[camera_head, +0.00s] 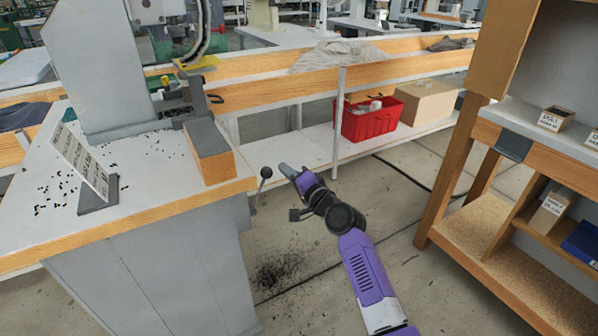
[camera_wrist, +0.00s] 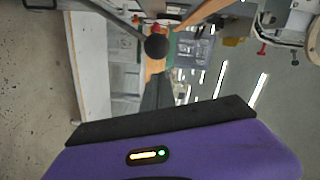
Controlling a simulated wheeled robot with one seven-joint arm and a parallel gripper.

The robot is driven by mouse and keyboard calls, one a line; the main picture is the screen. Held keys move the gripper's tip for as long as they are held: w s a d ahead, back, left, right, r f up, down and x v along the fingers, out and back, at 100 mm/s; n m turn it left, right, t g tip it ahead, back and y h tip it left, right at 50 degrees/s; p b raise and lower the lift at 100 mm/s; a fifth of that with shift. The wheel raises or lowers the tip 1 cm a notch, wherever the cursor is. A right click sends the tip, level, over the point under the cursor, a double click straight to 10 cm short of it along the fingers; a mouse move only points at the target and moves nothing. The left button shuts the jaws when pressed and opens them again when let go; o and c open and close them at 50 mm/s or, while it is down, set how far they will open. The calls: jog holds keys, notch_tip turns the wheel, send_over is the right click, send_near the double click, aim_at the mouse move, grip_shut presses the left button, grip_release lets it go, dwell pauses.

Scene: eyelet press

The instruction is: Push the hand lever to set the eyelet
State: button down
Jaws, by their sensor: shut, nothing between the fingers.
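The hand lever (camera_head: 266,173) is a short metal rod with a black ball knob, at the right side of the press bench near its front corner. The knob shows in the wrist view (camera_wrist: 156,46) at the upper middle. My gripper (camera_head: 284,168) is shut and empty, just right of the knob at about its height in the head view. The grey fingers (camera_wrist: 156,92) point toward the knob in the wrist view; I cannot tell if they touch it. The eyelet press (camera_head: 105,75) stands on the bench; the eyelet cannot be made out.
The white-topped bench (camera_head: 140,190) holds a tilted sign card (camera_head: 80,160), a wooden block (camera_head: 208,152) and scattered dark bits. A red crate (camera_head: 370,120) and a cardboard box (camera_head: 427,102) sit on a low shelf behind. A wooden workbench (camera_head: 480,190) stands right, with open floor between.

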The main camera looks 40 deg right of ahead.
jog(key=shift+w+a+f, duration=0.2)
jog(key=shift+w+a, duration=0.1)
jog(key=shift+a, duration=0.3)
